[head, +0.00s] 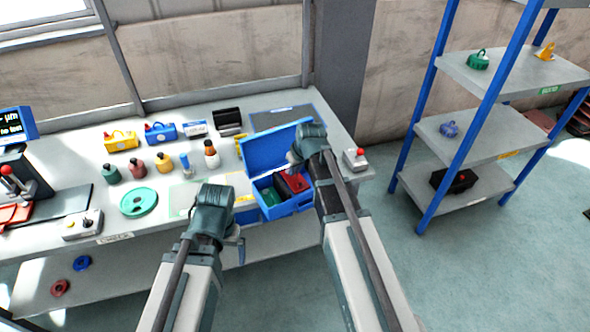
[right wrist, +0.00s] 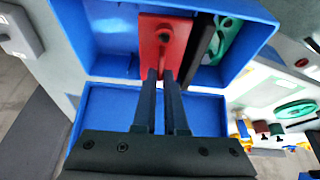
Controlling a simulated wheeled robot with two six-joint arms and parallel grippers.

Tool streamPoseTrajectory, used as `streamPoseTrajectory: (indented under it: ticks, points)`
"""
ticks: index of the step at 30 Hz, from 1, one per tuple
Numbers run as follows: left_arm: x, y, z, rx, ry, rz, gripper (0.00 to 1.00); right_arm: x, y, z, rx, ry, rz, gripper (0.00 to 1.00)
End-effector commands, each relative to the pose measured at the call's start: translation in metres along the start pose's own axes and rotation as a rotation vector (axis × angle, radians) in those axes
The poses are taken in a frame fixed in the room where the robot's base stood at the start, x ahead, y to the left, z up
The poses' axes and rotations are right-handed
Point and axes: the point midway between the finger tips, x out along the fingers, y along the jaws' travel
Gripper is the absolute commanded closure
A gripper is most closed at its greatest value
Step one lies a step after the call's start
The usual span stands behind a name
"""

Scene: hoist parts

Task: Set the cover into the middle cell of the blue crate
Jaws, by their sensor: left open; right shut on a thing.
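The blue crate (head: 290,208) stands open near the table's right end, its lid raised at the back; its wall also shows in the right wrist view (right wrist: 262,28). My right gripper (right wrist: 165,76) is shut on the red cover (right wrist: 160,40), which is inside the crate's outline, between a black strip and an empty-looking blue area. The cover also shows in the head view (head: 294,181). I cannot tell whether it touches the crate floor. A green part (right wrist: 228,40) lies in the crate beyond the black strip. My left gripper (head: 238,245) is open, near the table's front edge, away from the crate.
A grey box with a red button (head: 355,158) stands right of the crate. Several bottles, a green wheel (head: 139,202), and yellow (head: 121,140) and blue (head: 160,132) parts stand to the left. A blue-posted shelf (head: 470,140) is at the right, with floor between.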

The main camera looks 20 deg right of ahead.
Motion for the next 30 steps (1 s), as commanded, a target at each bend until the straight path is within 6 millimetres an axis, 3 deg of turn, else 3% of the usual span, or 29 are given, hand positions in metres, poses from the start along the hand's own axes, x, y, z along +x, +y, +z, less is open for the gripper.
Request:
streamPoseTrajectory:
  ticks: [6, 19, 30]
  points:
    - [0.019, 0.002, -0.001, 0.000, 0.000, 0.000, 0.00, 0.018, 0.000, 0.007, 0.000, 0.000, 0.000, 1.00]
    - [0.020, 0.002, -0.001, 0.000, 0.000, 0.000, 0.00, 0.019, 0.000, 0.008, 0.000, 0.000, 0.000, 1.00]
    - [0.041, 0.004, -0.002, 0.000, 0.000, 0.000, 0.00, 0.037, -0.001, 0.016, 0.000, 0.001, 0.000, 1.00]
